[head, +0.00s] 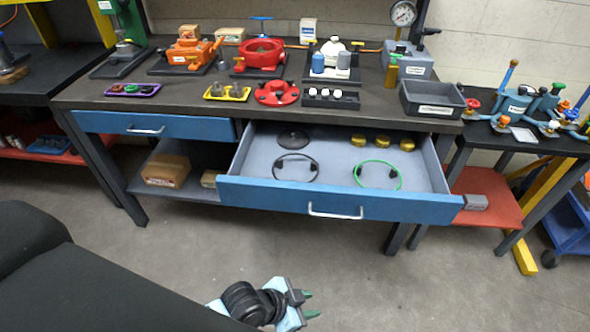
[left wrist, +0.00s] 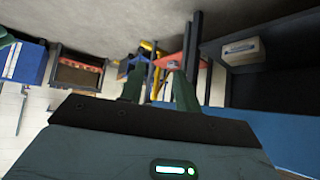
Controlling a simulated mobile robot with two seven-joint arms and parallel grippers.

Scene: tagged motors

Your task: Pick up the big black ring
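The big black ring (head: 296,155) lies in the left part of the open blue drawer (head: 330,201), a thin hoop with small dark blocks on it. A dark round disc (head: 293,139) lies just behind it. My left gripper (head: 310,303) is low in front of the drawer, well apart from the ring. Its green fingers stand apart with nothing between them; they also show in the left wrist view (left wrist: 158,90). The ring cannot be made out in the left wrist view. My right gripper is not in view.
A green ring (head: 378,162) and gold discs (head: 383,141) share the drawer. The benchtop (head: 200,100) above carries red and orange devices, small trays and a grey bin (head: 432,99). A cardboard box (head: 166,170) sits on the lower shelf. The floor before the drawer is clear.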

